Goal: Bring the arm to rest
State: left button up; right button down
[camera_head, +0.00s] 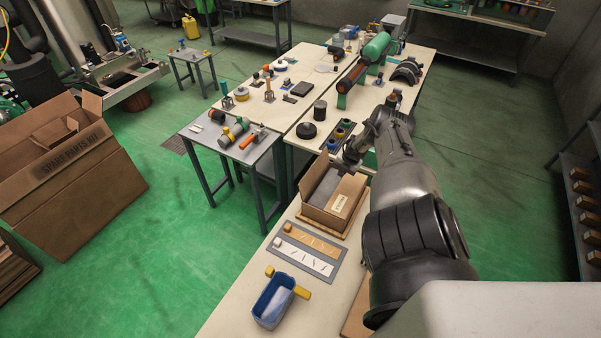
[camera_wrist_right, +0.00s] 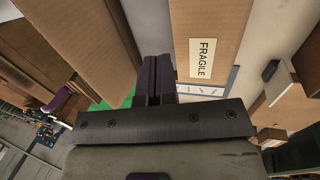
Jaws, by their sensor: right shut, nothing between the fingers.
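My right arm (camera_head: 400,175) reaches forward from the lower right of the head view, over the bench. Its gripper (camera_head: 349,164) is small and partly hidden there, near the far end of an open cardboard box (camera_head: 322,216). In the right wrist view the two dark fingers of the right gripper (camera_wrist_right: 156,80) are together with nothing between them. The box's cardboard with a FRAGILE label (camera_wrist_right: 202,58) lies just right of the fingers in that view. I cannot tell whether the gripper touches the box. My left arm is not in view.
A mat with small parts (camera_head: 305,251) and a blue scoop-like container (camera_head: 272,300) lie nearer on the bench. Colored rings (camera_head: 343,133) and a black cylinder (camera_head: 320,110) stand beyond the box.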

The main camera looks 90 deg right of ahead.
notch_tip(320, 180, up, 5)
jog(key=p, duration=0.2)
jog(key=shift+r+p, duration=0.2)
jog(key=shift+p, duration=0.15)
jog(key=shift+d, duration=0.1)
